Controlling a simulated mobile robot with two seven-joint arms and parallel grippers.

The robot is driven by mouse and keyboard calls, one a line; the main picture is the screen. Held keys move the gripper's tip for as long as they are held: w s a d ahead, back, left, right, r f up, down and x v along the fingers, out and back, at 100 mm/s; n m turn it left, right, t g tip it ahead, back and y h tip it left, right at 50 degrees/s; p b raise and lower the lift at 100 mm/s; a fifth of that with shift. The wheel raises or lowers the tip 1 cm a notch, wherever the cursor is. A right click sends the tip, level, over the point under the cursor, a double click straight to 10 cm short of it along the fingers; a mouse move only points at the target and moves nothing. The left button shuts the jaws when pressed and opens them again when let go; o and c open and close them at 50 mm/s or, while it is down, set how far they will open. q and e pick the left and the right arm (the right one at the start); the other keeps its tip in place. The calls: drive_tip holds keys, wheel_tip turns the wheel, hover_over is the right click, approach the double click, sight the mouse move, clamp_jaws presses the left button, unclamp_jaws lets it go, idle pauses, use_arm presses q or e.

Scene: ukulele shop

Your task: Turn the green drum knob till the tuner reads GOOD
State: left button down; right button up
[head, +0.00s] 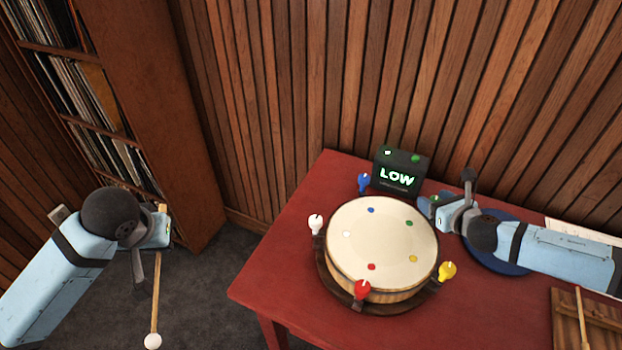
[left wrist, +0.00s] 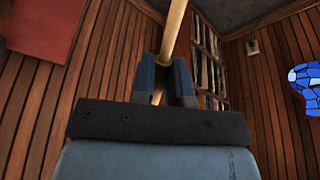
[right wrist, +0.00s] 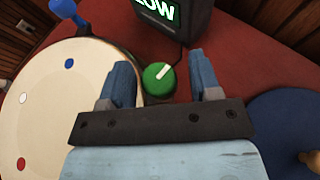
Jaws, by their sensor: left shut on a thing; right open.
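The round drum (head: 372,248) sits on the red table with blue, white, red and yellow knobs around its rim. The green knob (right wrist: 158,78) with a white pointer line shows between my right gripper's open fingers in the right wrist view, apart from both. In the head view my right gripper (head: 430,206) mostly hides it at the drum's right side. The dark tuner (head: 400,172) behind the drum reads LOW in lit letters. My left gripper (head: 160,236) is shut on a wooden mallet (head: 154,292) with a white ball head, held off the table.
The red table (head: 290,245) is bare left of the drum. A blue round mat (right wrist: 285,125) lies right of the drum, partly under my right arm. A wooden board (head: 570,330) with a stick is at the front right. A record shelf (head: 185,140) stands at left.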

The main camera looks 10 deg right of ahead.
drive_tip(key=c, duration=0.9)
use_arm(q)
drive_tip(key=shift+r+p, duration=1)
use_arm(e)
drive_tip(key=shift+r+m+h, duration=0.25)
drive_tip(key=shift+m+h, duration=0.25)
drive_tip(key=shift+h, duration=0.1)
use_arm(q)
wheel_tip(320, 180, up, 3)
drive_tip(key=p, duration=0.2)
drive_tip(key=shift+f+p, duration=0.15)
drive_tip(key=shift+p, duration=0.2)
use_arm(e)
drive_tip(key=shift+a+m+h, duration=0.1)
drive_tip(key=shift+m+h, duration=0.9)
drive_tip(key=shift+h, duration=0.1)
use_arm(q)
wheel_tip(320, 180, up, 2)
drive_tip(key=shift+r+p, duration=0.2)
drive_tip(key=shift+p, duration=1)
use_arm(e)
drive_tip(key=m+h, duration=0.2)
drive_tip(key=shift+h, duration=0.3)
use_arm(q)
drive_tip(key=shift+r+p, duration=0.3)
use_arm(e)
drive_tip(key=shift+f+m+h, duration=0.15)
drive_tip(key=shift+m+h, duration=0.25)
